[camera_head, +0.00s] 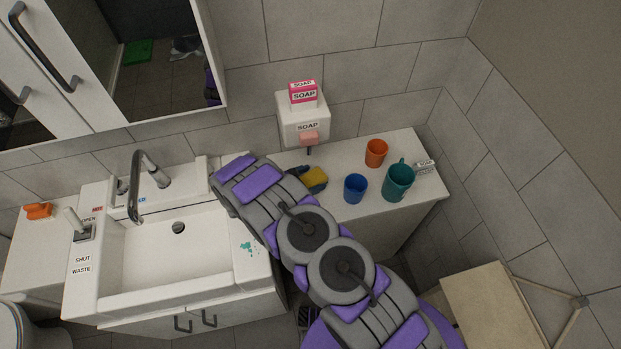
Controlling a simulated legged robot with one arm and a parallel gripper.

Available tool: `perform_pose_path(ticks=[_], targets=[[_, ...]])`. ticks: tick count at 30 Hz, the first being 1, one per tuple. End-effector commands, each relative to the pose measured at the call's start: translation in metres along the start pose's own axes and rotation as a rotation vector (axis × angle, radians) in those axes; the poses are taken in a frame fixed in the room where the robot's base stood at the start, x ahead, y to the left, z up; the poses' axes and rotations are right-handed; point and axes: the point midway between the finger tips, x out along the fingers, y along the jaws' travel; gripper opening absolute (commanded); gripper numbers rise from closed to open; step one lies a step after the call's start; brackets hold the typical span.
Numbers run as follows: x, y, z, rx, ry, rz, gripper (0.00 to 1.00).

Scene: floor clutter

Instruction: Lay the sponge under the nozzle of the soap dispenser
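The white soap dispenser (290,108) is fixed to the tiled wall, with a pink push part (309,138) and a short dark nozzle (309,150) under it. The yellow sponge (316,177) with a darker edge is just below and slightly in front of the nozzle, over the counter. I cannot tell whether it rests on the counter. My purple and grey arm reaches across from the lower right and hides the area left of the sponge. My gripper's fingers are not clearly visible; a dark part beside the sponge may belong to it.
A blue cup (355,188), a teal mug (398,182) and an orange cup (376,153) stand right of the sponge on the white counter (405,142). A pink soap box (303,94) sits on the dispenser. The sink (150,245) with its tap (135,185) is left.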

Motion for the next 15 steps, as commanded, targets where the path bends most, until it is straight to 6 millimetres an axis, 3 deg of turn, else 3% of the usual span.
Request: perform_pose_path(ticks=[10, 15], targets=[[0.0, 0.0, 0.001, 0.001, 0.001, 0.001, 0.95], [-0.017, 0.0, 0.002, 0.002, 0.001, 0.003, 0.95]])
